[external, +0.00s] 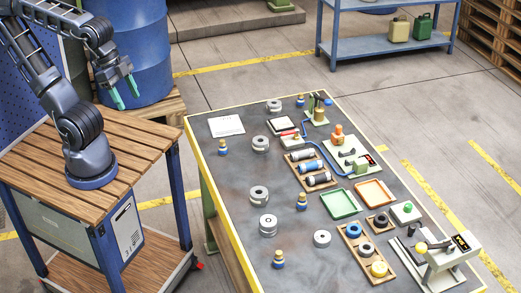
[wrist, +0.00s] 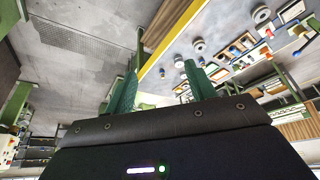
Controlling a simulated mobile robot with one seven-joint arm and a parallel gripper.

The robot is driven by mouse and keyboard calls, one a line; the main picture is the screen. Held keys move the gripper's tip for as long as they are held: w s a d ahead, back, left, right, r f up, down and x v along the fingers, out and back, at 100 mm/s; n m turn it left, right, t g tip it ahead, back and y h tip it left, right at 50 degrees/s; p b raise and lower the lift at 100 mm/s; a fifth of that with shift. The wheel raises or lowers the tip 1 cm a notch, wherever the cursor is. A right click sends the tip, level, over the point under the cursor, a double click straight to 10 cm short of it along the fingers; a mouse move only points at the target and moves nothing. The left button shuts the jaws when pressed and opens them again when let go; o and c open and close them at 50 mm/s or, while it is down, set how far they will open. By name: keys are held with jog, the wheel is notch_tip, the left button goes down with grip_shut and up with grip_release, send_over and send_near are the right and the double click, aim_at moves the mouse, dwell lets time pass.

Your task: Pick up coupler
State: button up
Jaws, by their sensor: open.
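My gripper (external: 125,94) is open and empty, its two green fingers hanging in front of a blue drum at the upper left. It is well away from the work table. In the wrist view the fingers (wrist: 162,90) are spread, with the table edge between them. Several grey ringed metal pieces look like couplers: one at the back (external: 273,106), one below it (external: 260,144), one mid-left (external: 258,195) and one nearer (external: 268,225). I cannot tell which one is the coupler. Nothing touches them. In the wrist view similar grey pieces (wrist: 197,46) show small at the upper right.
The grey-topped table (external: 225,185) has a yellow edge. Small blue-and-brass parts (external: 301,201) stand among the grey pieces. A green tray (external: 341,204), an orange tray (external: 375,193) and fixtures crowd its right side. The blue drum (external: 140,45) stands close behind my gripper.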

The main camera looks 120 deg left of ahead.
jog(key=w+a+f+m+g+y, duration=0.1)
jog(key=w+a+f+m, duration=0.2)
jog(key=w+a, duration=0.35)
jog(key=m+g+h, duration=0.1)
jog(key=m+g, duration=0.3)
jog(key=m, duration=0.9)
send_over(222, 141)
jog(key=f, duration=2.5)
jog(key=shift+w+d+f, duration=0.15)
jog(key=shift+w+d, duration=0.05)
jog(key=shift+w, duration=0.1)
notch_tip(222, 141, down, 5)
jog(key=shift+r, duration=0.15)
jog(key=shift+s+a+f, duration=0.15)
jog(key=shift+f, duration=1.3)
jog(key=shift+s+a+f, duration=0.1)
jog(key=shift+f, duration=1.35)
